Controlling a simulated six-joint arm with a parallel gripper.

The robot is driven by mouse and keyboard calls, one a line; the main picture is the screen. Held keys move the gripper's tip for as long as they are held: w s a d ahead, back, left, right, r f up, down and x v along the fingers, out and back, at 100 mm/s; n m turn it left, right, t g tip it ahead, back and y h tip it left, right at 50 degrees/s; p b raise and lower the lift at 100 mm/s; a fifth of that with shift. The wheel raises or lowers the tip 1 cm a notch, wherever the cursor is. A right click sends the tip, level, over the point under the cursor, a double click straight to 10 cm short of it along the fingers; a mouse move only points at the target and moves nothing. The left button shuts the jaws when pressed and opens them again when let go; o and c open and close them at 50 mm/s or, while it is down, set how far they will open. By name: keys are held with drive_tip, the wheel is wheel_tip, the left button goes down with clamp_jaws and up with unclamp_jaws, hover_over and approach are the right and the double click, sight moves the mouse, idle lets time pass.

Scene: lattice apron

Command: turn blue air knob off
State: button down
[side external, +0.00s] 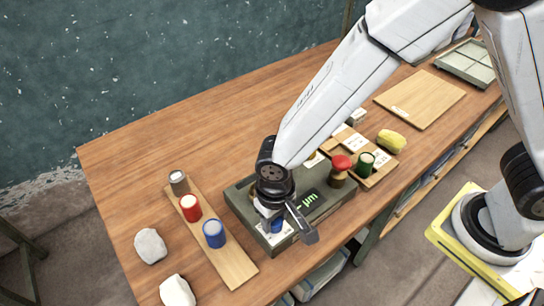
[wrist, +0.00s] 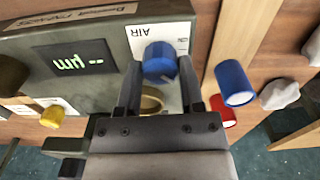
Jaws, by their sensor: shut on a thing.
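The blue air knob (wrist: 160,60) sits on a white plate marked AIR (wrist: 143,38) on a grey-green gauge box (side external: 238,199). My gripper (wrist: 160,76) is shut on the knob, with one finger on each side of it. In the side external view my gripper (side external: 279,224) points down at the box's front corner. There the blue knob (side external: 277,226) is mostly hidden by the fingers. The box's display (side external: 308,200) shows dashes and µm in green. I cannot tell the knob's setting.
A wooden strip (side external: 236,264) left of the box holds a grey, a red (side external: 190,208) and a blue cylinder (side external: 214,233). Two pale stones (side external: 150,246) lie beyond it.

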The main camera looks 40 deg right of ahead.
drive_tip(key=m, duration=0.4)
drive_tip(key=shift+m, duration=0.3)
drive_tip(key=m, duration=0.5)
idle(0.3)
drive_tip(key=shift+c, duration=1.1)
unclamp_jaws()
drive_tip(key=shift+r, duration=0.15)
drive_tip(key=shift+r, duration=3.75)
